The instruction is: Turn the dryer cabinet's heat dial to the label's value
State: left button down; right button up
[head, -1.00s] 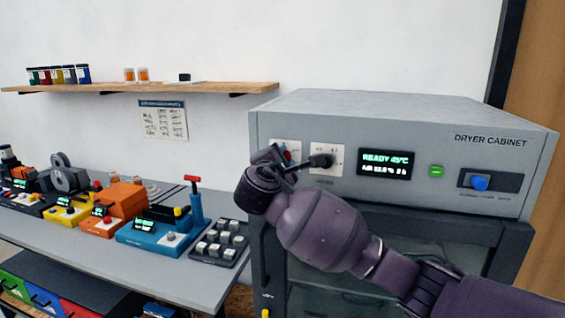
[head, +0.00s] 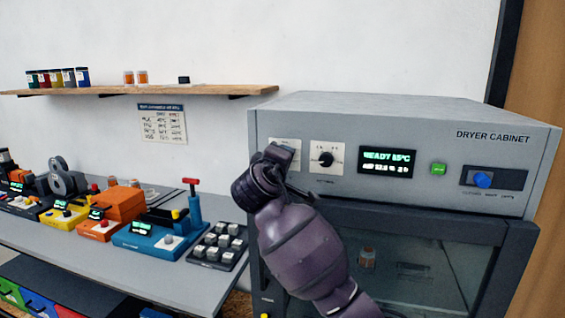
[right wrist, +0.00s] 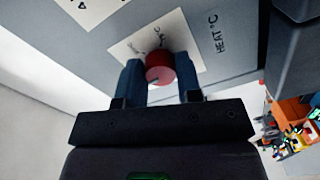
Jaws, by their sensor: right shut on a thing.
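The dryer cabinet (head: 400,122) stands at the right in the head view. Its lit display (head: 387,161) reads READY and a temperature that looks like 55°C, though the digits are blurry. In the right wrist view, the red heat dial (right wrist: 158,68) sits on a white plate beside the words HEAT °C. My right gripper (right wrist: 160,76) is shut on the dial, one finger on each side. In the head view my right gripper (head: 277,158) hides this dial. A black dial (head: 326,159) shows just right of it. My left gripper is not in view.
A green button (head: 439,169) and a blue switch (head: 483,180) are on the panel's right. A printed chart (head: 162,124) hangs on the wall, too small to read. The table (head: 190,262) at left holds several coloured devices and a keypad (head: 215,245).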

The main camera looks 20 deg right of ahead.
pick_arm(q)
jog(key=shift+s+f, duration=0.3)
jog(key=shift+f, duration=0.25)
pick_arm(e)
jog(key=shift+f+m, duration=0.15)
jog(key=shift+m, duration=0.85)
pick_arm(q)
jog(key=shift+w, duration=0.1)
pick_arm(e)
jog(key=o, duration=0.9)
jog(key=shift+a, duration=0.1)
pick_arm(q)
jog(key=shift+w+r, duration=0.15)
